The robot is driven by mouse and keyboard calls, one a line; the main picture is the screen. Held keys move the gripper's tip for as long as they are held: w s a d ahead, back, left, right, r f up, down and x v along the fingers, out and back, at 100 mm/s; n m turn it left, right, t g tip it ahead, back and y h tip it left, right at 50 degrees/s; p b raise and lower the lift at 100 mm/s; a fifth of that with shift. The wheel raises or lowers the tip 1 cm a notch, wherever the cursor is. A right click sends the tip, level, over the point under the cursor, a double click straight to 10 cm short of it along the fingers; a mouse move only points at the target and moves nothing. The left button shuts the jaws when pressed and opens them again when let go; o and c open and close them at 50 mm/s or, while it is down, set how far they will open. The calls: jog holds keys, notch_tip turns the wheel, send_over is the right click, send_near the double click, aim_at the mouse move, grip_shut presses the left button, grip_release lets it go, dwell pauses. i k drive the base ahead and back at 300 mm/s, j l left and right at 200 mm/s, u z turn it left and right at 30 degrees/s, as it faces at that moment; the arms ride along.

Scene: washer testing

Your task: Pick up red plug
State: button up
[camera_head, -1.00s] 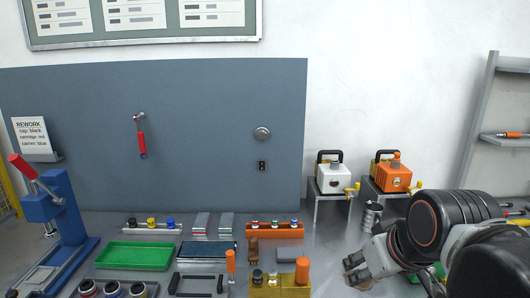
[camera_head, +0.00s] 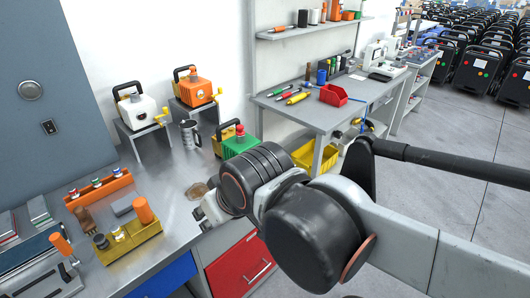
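An orange rack (camera_head: 103,187) on the steel bench at left holds a row of small capped pieces.
A yellow block with an orange-handled piece (camera_head: 142,232) stands in front of the rack. A white unit (camera_head: 138,111) and an orange unit (camera_head: 195,91) stand on raised stands behind. A metal mug (camera_head: 190,134) is near them. A second bench (camera_head: 318,118) is at right.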

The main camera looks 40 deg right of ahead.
aim_at(240, 128)
jog(key=i+j, duration=0.2)
jog(key=i, duration=0.15)
jog(key=z, duration=1.6)
